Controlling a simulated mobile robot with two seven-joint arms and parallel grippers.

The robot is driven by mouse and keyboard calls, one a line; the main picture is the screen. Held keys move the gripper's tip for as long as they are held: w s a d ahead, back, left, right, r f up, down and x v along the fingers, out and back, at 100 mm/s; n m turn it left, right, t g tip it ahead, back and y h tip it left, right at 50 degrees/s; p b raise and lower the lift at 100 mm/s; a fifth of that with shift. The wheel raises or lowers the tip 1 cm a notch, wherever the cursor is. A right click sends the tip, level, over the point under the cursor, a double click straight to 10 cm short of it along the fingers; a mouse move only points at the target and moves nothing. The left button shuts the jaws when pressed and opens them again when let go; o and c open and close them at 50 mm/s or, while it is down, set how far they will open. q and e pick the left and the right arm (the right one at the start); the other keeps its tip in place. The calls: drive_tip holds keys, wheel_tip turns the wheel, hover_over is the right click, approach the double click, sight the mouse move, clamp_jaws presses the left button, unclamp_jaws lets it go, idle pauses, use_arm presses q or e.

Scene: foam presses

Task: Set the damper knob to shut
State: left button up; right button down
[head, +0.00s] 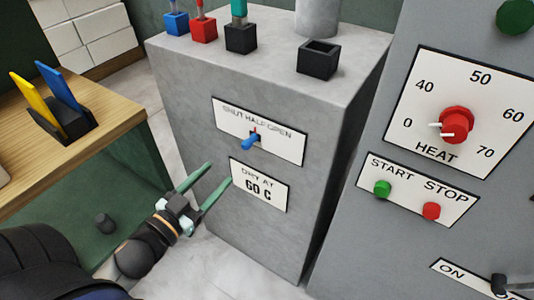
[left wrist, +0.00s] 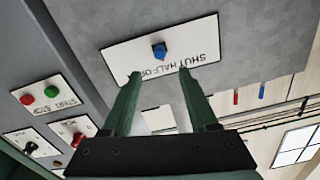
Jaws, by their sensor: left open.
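The damper knob (head: 251,141) is a small blue knob on a white plate (head: 285,147) marked SHUT, HALF, OPEN, on the front of a grey cabinet. A small red mark shows at its top, near the middle word; its exact setting is hard to read. My left gripper (head: 220,172) is open and empty, below and to the left of the knob, with its green fingers toward the cabinet. In the left wrist view the knob (left wrist: 159,50) lies beyond and between the two fingertips, apart from them. My right gripper is not in view.
A "DRY AT 60 C" plate (head: 258,185) is below the knob. To the right, a grey panel holds a red heat dial (head: 456,125) and green (head: 382,188) and red (head: 431,211) buttons. A wooden table (head: 105,105) stands at left. Coloured-handled tools stand on the cabinet top.

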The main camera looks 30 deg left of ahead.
sight(243, 147)
use_arm(q)
drive_tip(key=w, duration=0.8)
drive_tip(key=w+d, duration=0.1)
drive_tip(key=w, duration=0.3)
drive_tip(key=shift+w+r, duration=0.1)
drive_tip(key=shift+w, duration=0.15)
clamp_jaws()
idle(1.2)
